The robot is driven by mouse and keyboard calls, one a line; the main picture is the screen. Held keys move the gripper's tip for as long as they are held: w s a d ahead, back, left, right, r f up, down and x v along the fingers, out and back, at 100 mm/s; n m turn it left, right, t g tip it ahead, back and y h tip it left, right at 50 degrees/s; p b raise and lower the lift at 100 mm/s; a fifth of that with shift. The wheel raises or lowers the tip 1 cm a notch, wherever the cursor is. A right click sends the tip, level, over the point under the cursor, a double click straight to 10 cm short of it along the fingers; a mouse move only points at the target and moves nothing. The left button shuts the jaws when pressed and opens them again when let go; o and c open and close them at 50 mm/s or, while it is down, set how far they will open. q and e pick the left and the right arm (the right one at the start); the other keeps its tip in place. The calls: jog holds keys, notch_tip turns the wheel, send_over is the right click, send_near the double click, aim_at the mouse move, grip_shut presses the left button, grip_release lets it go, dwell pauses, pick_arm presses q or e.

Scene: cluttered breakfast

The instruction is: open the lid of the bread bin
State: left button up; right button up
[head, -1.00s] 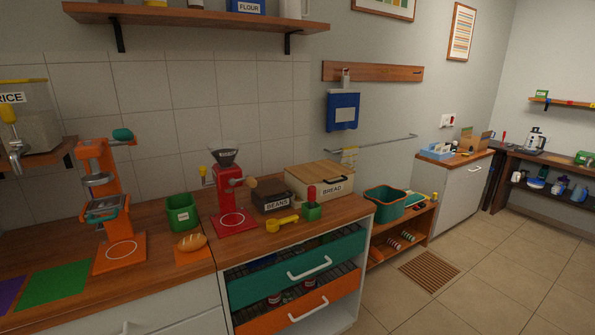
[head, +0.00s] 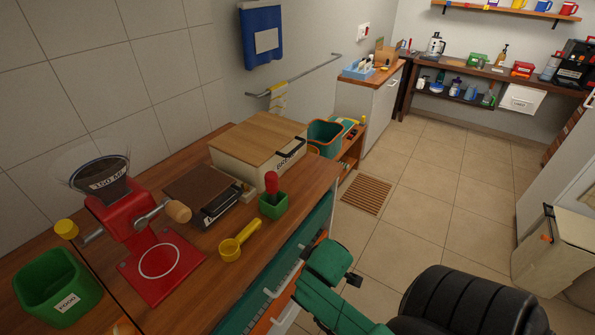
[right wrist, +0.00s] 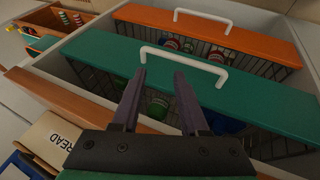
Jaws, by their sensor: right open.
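The bread bin (head: 240,171) is a cream box with a flat wooden lid (head: 256,141), standing at the far end of the wooden counter. The lid lies closed on it, with a black handle (head: 288,150) at its front edge. In the right wrist view a corner of the bread bin (right wrist: 52,143) shows at bottom left with part of its lettering. My right gripper (right wrist: 160,75) is open and empty, with its fingers over the teal drawer front and apart from the bin. In the head view my right arm is beside the counter front. My left gripper is not in view.
A beans box (head: 203,193), a green pot with a red-handled tool (head: 273,205), a yellow scoop (head: 239,240) and a red grinder (head: 150,250) stand near the bin. Teal (right wrist: 230,95) and orange (right wrist: 215,30) drawer fronts with white handles are below the counter.

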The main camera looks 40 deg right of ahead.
jog(key=w+d+r+n+t+h, duration=0.4)
jog(key=w+d+r, duration=0.25)
jog(key=r, duration=0.35)
jog(key=n+t+h, duration=0.1)
jog(key=n+t, duration=0.4)
jog(key=n, duration=0.1)
send_near(297, 147)
jog(key=x, duration=0.5)
jog(key=p+x, duration=0.1)
jog(key=x, duration=0.4)
jog(key=shift+d+f, duration=0.1)
jog(key=shift+f, duration=0.15)
jog(key=shift+w+d, duration=0.15)
jog(key=shift+w, duration=0.1)
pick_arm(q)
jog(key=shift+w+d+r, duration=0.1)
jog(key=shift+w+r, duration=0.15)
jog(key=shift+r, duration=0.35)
pick_arm(e)
grip_shut()
jog(key=shift+f, duration=0.1)
